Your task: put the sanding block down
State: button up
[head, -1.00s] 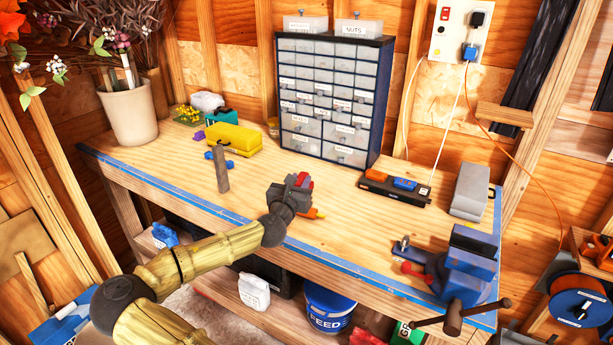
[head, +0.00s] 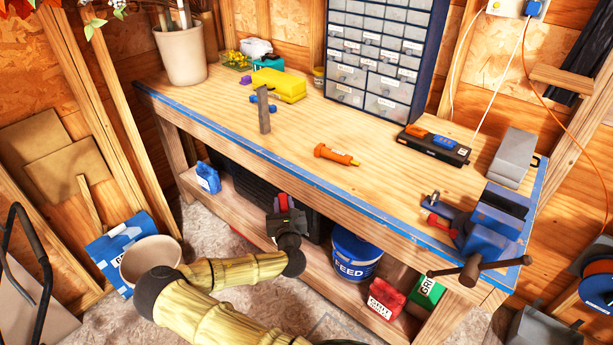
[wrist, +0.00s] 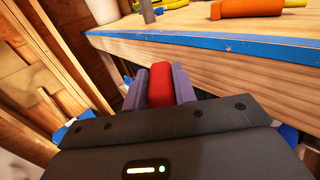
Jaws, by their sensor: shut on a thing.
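The sanding block (wrist: 160,82), seen as a small red block, is held upright between the two grey-purple fingers of my gripper (wrist: 159,90) in the wrist view. In the head view the red block (head: 282,203) shows at the tip of my gripper (head: 284,208). The gripper is in front of the workbench (head: 225,115), below the level of its top and near the lower shelf. Most of the block's sides are hidden by the fingers. It does not appear to touch any surface.
An orange tool (head: 337,155) lies near the bench's front edge, with bare wood around it. A grey upright piece (head: 263,110) and yellow case (head: 279,85) stand left. A blue vise (head: 492,225) is at right. A feed bucket (head: 353,258) sits below.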

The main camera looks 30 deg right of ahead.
jog(key=s+a+f+n+t+y+b, duration=0.1)
jog(key=s+a+f+n+y, duration=0.2)
jog(key=a, duration=0.9)
jog(key=s+f+y, duration=0.2)
jog(key=s+f, duration=0.2)
jog(key=f, duration=0.2)
jog(key=shift+f+n+y, duration=0.3)
jog(key=shift+n+y, duration=0.1)
jog(key=shift+w+a, duration=0.1)
